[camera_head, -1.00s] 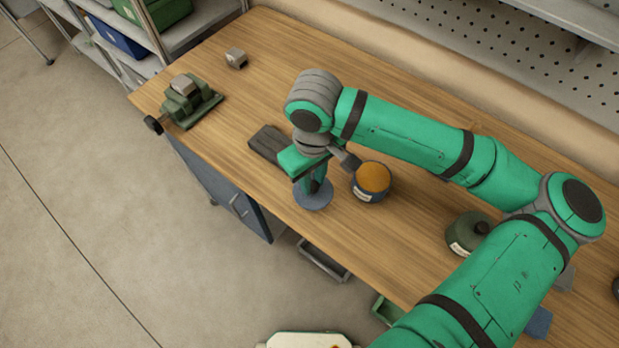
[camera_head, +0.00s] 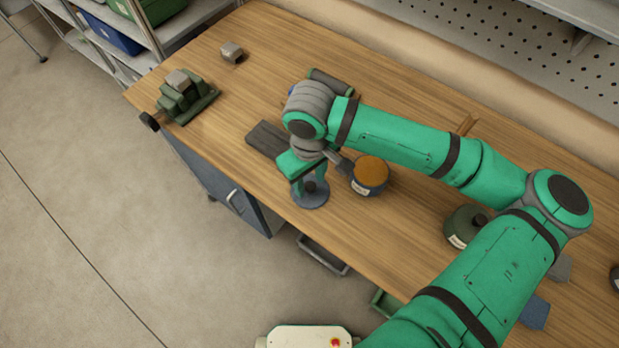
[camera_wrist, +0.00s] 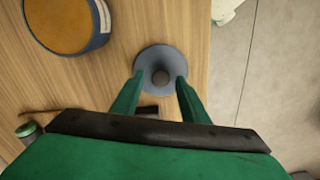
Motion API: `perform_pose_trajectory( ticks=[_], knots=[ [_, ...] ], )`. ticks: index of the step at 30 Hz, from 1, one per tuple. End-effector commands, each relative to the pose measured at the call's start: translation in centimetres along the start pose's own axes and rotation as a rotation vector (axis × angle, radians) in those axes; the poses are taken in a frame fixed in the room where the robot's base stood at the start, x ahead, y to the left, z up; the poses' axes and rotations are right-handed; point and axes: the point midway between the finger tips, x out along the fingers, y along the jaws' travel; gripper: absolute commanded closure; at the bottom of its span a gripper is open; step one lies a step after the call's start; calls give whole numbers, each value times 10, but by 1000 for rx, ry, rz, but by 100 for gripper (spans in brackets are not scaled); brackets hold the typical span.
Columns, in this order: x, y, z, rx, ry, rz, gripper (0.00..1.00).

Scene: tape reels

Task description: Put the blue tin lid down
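The blue tin lid (camera_head: 318,202) is a flat blue-grey disc with a dark round knob. It lies on the wooden bench near the front edge, and it also shows in the wrist view (camera_wrist: 160,58). My gripper (camera_head: 309,187) is above it, pointing down. In the wrist view my gripper (camera_wrist: 159,78) is open, with one finger on each side of the knob and a gap at both. A round blue tin (camera_head: 368,188) with an orange-brown top and a pale label stands just right of the lid, apart from it.
A dark flat block (camera_head: 268,139) lies left of my gripper. A green vise (camera_head: 187,103) and a small grey block (camera_head: 231,53) are at the far left. A green lidded tin (camera_head: 462,229) stands to the right. The bench (camera_head: 240,105) is clear between vise and dark block.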

Motion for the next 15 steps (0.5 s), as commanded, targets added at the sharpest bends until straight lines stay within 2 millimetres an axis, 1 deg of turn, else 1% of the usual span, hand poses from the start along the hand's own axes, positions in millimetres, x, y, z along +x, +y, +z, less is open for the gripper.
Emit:
perform_pose_trajectory(
  ticks=[5, 8, 11, 15],
  knots=[
    [-3, 0, 0, -1, 0, 2, 59],
    [-14, 0, -1, -1, 1, 2, 59],
    [-30, 0, -1, -1, 2, 2, 59],
    [-60, 0, -1, 0, 2, 2, 59]
  ],
)
